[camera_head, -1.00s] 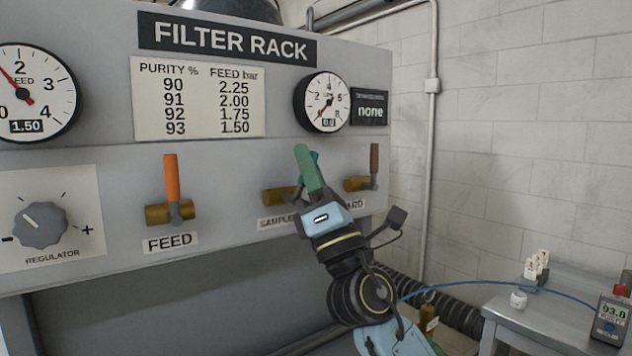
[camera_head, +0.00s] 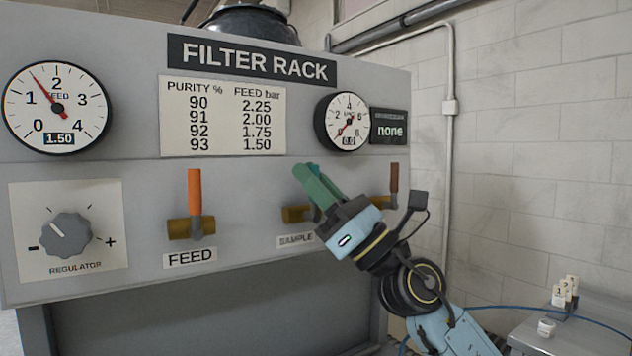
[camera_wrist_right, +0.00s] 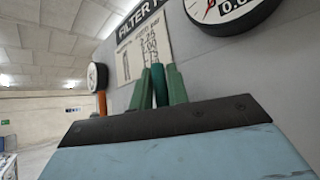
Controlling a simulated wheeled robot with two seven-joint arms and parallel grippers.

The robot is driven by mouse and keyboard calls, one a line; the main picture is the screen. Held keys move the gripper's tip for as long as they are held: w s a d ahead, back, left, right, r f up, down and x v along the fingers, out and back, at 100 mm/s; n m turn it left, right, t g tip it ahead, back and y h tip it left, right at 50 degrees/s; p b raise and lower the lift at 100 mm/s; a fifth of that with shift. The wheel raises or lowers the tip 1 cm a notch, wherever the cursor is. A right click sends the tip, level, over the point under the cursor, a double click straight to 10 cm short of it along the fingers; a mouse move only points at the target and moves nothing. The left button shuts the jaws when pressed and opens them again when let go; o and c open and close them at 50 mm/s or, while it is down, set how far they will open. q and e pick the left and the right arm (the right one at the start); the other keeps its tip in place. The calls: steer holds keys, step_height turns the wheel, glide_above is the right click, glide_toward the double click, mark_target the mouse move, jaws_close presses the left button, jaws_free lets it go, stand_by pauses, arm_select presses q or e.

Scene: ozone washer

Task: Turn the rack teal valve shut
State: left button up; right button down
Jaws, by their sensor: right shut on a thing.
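The teal valve handle (camera_wrist_right: 160,84) shows in the right wrist view between the green fingers of my right gripper (camera_wrist_right: 160,88), which is shut on it. In the head view my right gripper (camera_head: 318,184) covers most of the handle, and its fingers lean up and to the left. The brass valve body (camera_head: 294,214) sits behind the fingers above the SAMPLE label (camera_head: 297,240). How far the handle is turned is hard to tell. My left gripper does not show.
The orange FEED valve handle (camera_head: 195,190) stands upright to the left. A brown-handled valve (camera_head: 394,178) stands close on the right, partly behind my gripper. The feed gauge (camera_head: 57,107) reads 1.50 and the right gauge (camera_head: 342,121) reads 0.0. A grey side table (camera_head: 545,338) is at lower right.

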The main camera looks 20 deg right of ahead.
steer(key=shift+a+f, duration=0.1)
steer(key=c, duration=1.4)
jaws_free()
steer(key=shift+o, duration=0.2)
